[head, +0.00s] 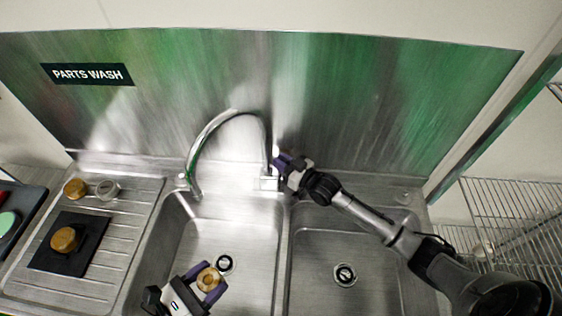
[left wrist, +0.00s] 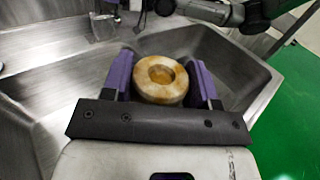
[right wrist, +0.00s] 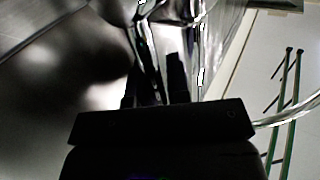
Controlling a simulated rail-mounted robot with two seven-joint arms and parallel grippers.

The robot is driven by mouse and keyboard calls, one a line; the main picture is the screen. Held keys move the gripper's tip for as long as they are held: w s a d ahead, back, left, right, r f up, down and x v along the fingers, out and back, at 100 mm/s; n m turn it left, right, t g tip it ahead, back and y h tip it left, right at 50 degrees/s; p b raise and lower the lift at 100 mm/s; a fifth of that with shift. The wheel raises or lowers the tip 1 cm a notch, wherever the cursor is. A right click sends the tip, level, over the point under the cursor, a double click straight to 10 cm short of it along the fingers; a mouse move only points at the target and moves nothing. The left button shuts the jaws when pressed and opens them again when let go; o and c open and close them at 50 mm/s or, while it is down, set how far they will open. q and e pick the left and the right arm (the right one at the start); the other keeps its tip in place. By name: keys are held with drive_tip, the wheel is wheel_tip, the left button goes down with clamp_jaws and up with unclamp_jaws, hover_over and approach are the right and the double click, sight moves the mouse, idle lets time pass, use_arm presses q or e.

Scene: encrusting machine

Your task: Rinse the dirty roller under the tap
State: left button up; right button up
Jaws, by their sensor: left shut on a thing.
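The roller (head: 208,279) is a short, thick ring with a centre hole, pale with brown stains. My left gripper (head: 205,280) is shut on it over the left basin; the left wrist view shows the roller (left wrist: 161,80) between the purple fingers. No water stream is visible. My right gripper (head: 282,163) is beside the tap's right end. Its fingers are dark in the right wrist view, so their opening and contact are unclear.
The left basin (head: 232,222) and right basin (head: 350,230) have dark drains. On the left drainboard (head: 130,215) lie a black mat (head: 45,260) with a brown round part (head: 65,239), another brown part (head: 75,187) and a grey part (head: 107,190). A wire rack (head: 510,210) stands at right.

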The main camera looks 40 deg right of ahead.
clamp_jaws()
use_arm(q)
drive_tip(key=shift+f, duration=0.2)
use_arm(e)
drive_tip(key=shift+s+a+n+t+y, duration=0.3)
drive_tip(key=shift+s+a+n+t, duration=0.1)
drive_tip(key=shift+n, duration=0.3)
drive_tip(key=shift+o, duration=0.8)
unclamp_jaws()
drive_tip(key=shift+s, duration=0.1)
drive_tip(key=v, duration=1.1)
drive_tip(key=shift+s, duration=0.4)
